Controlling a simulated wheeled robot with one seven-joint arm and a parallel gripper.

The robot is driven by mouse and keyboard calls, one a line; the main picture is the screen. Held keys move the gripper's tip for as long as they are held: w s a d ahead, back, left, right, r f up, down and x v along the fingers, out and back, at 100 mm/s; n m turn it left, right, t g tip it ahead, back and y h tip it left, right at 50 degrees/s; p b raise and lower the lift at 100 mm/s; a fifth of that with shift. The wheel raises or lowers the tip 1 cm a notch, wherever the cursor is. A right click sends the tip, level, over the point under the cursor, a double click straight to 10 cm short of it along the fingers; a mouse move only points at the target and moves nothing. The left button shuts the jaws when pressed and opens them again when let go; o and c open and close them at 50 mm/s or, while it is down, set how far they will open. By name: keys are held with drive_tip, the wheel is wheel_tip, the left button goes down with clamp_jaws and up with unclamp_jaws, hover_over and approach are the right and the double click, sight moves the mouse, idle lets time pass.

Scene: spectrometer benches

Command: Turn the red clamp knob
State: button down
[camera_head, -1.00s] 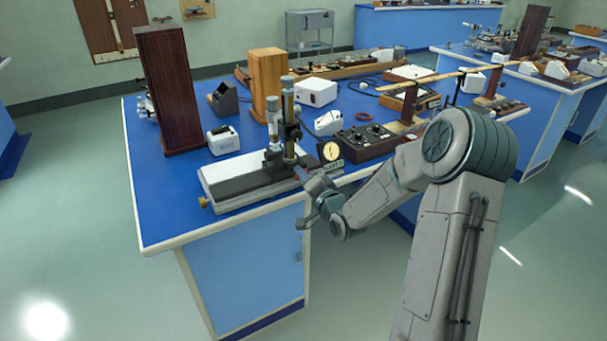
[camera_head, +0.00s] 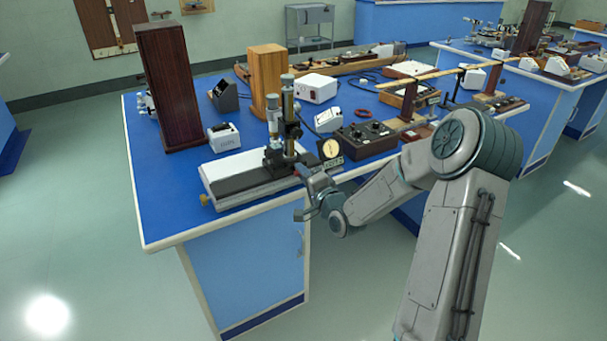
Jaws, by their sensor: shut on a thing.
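The travelling microscope (camera_head: 289,130), with an upright brass-and-black tube, stands on a long dark bed with a white top plate (camera_head: 233,165) at the front of the near blue bench. My gripper (camera_head: 303,169) is at the right end of this instrument, at the base of its column. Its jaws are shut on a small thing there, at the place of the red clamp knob. The knob itself is too small and too covered by the fingers to make out clearly.
A dark control box (camera_head: 367,138) is farther right. A tall dark wooden block (camera_head: 170,88) and a lighter one (camera_head: 266,82) stand behind. The bench's front left corner (camera_head: 160,225) is clear.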

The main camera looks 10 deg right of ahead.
drive_tip(key=c, duration=1.3)
unclamp_jaws()
drive_tip(key=v, duration=1.4)
